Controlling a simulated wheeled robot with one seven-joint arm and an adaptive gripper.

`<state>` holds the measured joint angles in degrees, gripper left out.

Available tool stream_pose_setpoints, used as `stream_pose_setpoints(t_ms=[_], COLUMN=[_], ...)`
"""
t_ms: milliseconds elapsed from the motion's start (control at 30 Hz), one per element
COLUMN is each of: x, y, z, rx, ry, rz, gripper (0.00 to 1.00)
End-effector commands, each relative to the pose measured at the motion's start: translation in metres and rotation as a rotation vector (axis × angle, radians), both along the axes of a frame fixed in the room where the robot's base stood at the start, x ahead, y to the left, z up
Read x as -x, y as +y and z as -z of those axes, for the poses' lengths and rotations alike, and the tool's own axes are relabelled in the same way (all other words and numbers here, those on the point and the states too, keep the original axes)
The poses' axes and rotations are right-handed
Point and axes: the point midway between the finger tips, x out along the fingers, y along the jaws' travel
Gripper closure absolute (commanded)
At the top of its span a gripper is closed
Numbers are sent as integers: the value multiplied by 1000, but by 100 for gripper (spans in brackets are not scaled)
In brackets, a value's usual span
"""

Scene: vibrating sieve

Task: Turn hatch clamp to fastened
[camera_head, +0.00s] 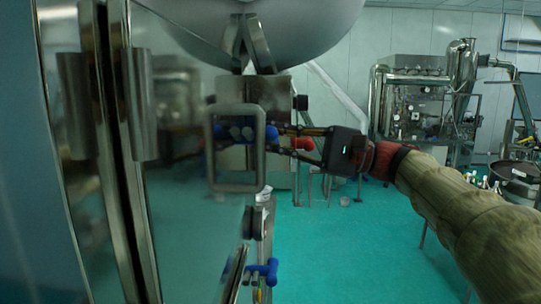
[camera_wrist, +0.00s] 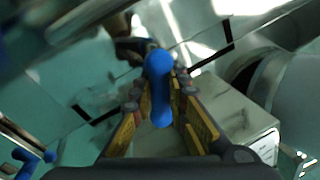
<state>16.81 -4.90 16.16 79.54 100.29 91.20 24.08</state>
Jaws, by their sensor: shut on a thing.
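The hatch clamp has a blue handle (camera_head: 240,132) and shows through a rectangular metal frame (camera_head: 208,150) at the machine's side in the head view. In the wrist view the blue handle (camera_wrist: 159,85) stands between the yellow-padded fingers. My gripper (camera_head: 280,138) reaches in from the right and is shut on this handle. It also shows in the wrist view (camera_wrist: 160,100). The clamp's base is hidden behind the frame and the fingers, so its exact angle is hard to tell.
A second blue handle (camera_head: 265,271) is lower on the machine. A glossy metal panel (camera_head: 190,220) fills the left, with a rounded vessel (camera_head: 290,30) above. Green floor (camera_head: 350,250) is open below my arm. Other steel equipment (camera_head: 415,100) stands at the back right.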

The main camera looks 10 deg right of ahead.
Motion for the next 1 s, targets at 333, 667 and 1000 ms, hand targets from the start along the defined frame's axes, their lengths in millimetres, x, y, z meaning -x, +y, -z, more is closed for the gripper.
stream_pose_setpoints(t_ms=[333, 667, 1000], x=[0, 0, 0], y=[0, 0, 0], z=[6, 6, 6], rx=[54, 80, 87], ry=[-267, -401, -430], rz=[-1, -2, -1], gripper=[100, 100, 100])
